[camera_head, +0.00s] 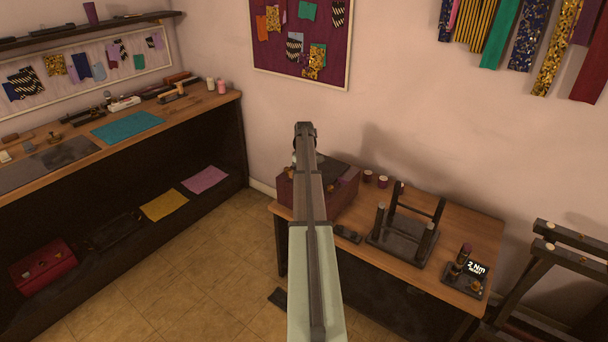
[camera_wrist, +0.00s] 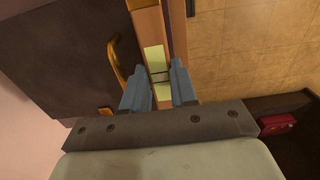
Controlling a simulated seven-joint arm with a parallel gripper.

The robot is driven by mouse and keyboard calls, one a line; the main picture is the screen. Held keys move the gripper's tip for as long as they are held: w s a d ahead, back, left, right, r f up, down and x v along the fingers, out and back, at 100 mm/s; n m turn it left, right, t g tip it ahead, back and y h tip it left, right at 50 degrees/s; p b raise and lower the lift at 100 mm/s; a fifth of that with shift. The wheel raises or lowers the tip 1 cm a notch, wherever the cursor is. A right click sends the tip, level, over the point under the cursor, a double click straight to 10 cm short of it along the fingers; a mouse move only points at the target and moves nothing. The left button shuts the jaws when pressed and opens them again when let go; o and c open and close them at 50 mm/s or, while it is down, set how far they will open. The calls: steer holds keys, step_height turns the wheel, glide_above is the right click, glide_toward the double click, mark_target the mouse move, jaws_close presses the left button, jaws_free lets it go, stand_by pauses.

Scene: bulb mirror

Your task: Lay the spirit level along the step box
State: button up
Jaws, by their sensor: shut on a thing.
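The step box (camera_head: 345,191) is a burgundy box with a dark top, standing at the left end of the right-hand table, partly behind my arm. In the wrist view, its dark top (camera_wrist: 60,45) seems to fill the left, with a brass handle (camera_wrist: 122,72) on it. My gripper (camera_wrist: 160,85) is shut on the spirit level (camera_wrist: 155,58), a wood-brown bar with a pale yellow-green vial window between the fingers. The level runs along the box's edge in this view; whether it touches the top, I cannot tell. In the head view my arm hides the gripper and level.
The table (camera_head: 460,226) also holds a dark upright-post stand (camera_head: 402,240), small spools (camera_head: 383,181) and a "2 Nm" display unit (camera_head: 466,279). A dark trestle (camera_head: 540,265) stands to the right. The tiled floor (camera_head: 190,270) is open on the left, before a long workbench.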

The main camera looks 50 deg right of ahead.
steer(key=shift+f, duration=0.2)
stand_by(0.6)
steer(key=shift+f, duration=0.85)
steer(key=o, duration=1)
steer(key=shift+r, duration=0.1)
steer(key=shift+r, duration=3.45)
